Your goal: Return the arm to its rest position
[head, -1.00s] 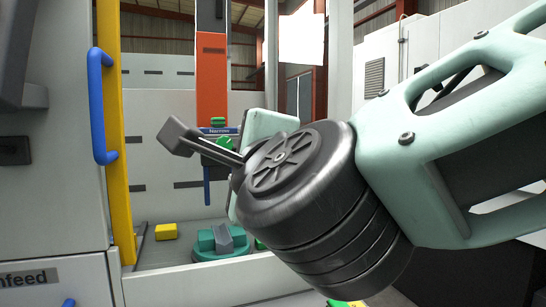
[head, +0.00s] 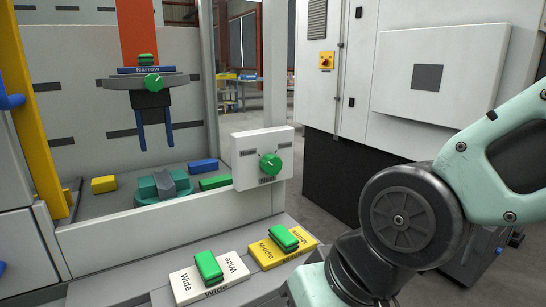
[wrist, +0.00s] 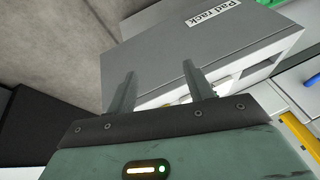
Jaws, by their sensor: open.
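My gripper (wrist: 163,92) shows in the wrist view with its two fingers apart and nothing between them. Beyond the fingers is a grey box labelled "Pad rack" (wrist: 205,55). In the head view my arm enters from the right and bends down at a dark round joint; my gripper is out of that view.
A gantry cell with a "Narrow" head (head: 148,75) and blue prongs stands at left. A white cabinet (head: 350,110) stands behind my arm.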

